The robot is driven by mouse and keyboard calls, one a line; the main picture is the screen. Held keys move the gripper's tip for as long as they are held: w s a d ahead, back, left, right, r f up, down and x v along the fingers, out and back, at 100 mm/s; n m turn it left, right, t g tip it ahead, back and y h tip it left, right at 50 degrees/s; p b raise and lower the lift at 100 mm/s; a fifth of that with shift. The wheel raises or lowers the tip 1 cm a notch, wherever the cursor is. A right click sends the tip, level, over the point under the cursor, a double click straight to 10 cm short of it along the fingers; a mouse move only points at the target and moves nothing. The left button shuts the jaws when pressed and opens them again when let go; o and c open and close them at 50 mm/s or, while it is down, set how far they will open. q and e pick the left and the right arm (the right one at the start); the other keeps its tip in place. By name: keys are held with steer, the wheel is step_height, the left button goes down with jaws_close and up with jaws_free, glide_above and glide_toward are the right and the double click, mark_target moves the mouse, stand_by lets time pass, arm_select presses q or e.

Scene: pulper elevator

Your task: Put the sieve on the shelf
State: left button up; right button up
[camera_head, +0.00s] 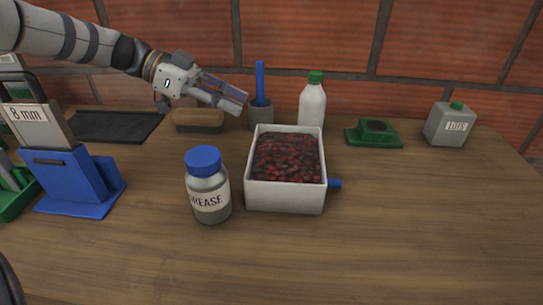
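A grey plate labelled "8 mm" (38,124), which seems to be the sieve, stands tilted in a blue holder (72,178) at the left. A dark handle rises behind the plate; its lower part is hidden in the holder. My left gripper (243,106) reaches in from the upper left, above the back of the table and well to the right of the plate. Its fingers look apart, with nothing between them. My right gripper is out of view. I cannot clearly make out a shelf.
A white box of dark red cherries (257,195) and a blue-capped grease jar (209,187) stand mid-table. Behind are a brush (199,122), cup (261,117) and white bottle (312,106). A dark tray (110,126) is back left. The front is clear.

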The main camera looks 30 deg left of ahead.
mark_target(286, 126)
arm_select(q)
steer(key=shift+m+h, duration=0.3)
steer(key=shift+m, duration=0.2)
steer(key=x, duration=1.1)
steer(key=shift+w+d+f+b, duration=0.15)
steer(key=shift+w+b, duration=0.15)
steer(key=shift+b, duration=0.1)
jaws_close()
